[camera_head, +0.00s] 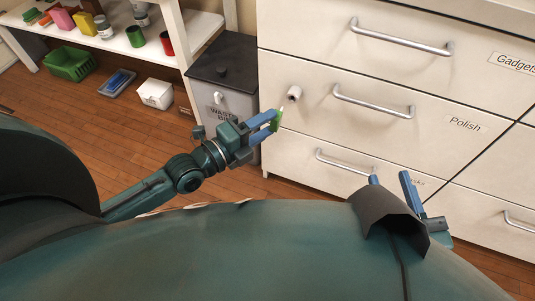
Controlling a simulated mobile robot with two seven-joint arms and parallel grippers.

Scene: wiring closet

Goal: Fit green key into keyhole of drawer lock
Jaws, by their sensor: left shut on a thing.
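The green key (277,119) is between the blue fingertips of my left gripper (271,125), which is shut on it. The drawer lock (294,92) is a pale round cylinder on the left part of the middle drawer front, labelled Polish. The key is a little below and left of the lock and appears apart from it. The keyhole is too small to make out. My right gripper (392,181) is low in front of the bottom drawer, with its two blue fingers apart and nothing seen between them. Its base is partly hidden by my own body.
The white drawer cabinet (288,58) has metal bar handles, including the middle drawer handle (373,104) right of the lock. A grey waste bin (234,102) with a dark lid stands left of the cabinet. A shelf (110,38) with coloured cups is at upper left.

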